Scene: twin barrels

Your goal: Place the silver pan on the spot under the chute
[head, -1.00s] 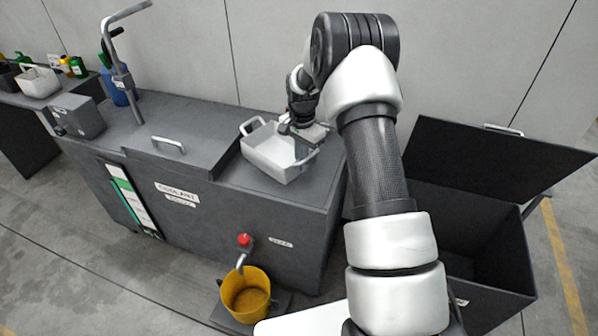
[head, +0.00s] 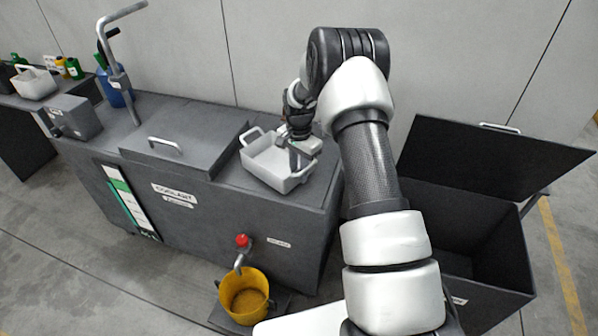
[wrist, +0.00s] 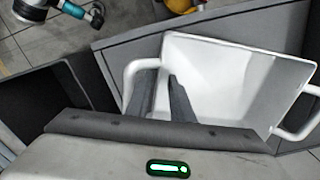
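The silver pan (head: 265,163), pale and rectangular with a handle at each end, sits on the right part of the dark coolant tank top (head: 215,192). In the wrist view the pan (wrist: 235,75) fills the right half. My gripper (head: 297,160) is at the pan's right end in the head view. In the wrist view my gripper's fingers (wrist: 161,82) are apart, one inside the pan and one outside, by the wall and handle at its left end. Contact with the pan cannot be made out. I cannot pick out a chute or its spot.
A yellow bucket (head: 246,301) stands under the red-knobbed tap (head: 242,241). An open dark bin (head: 470,262) with raised lid (head: 490,165) is at the right. A bent pipe (head: 116,60) rises at the tank's left. Another pale pan (head: 33,84) is on the far-left bench.

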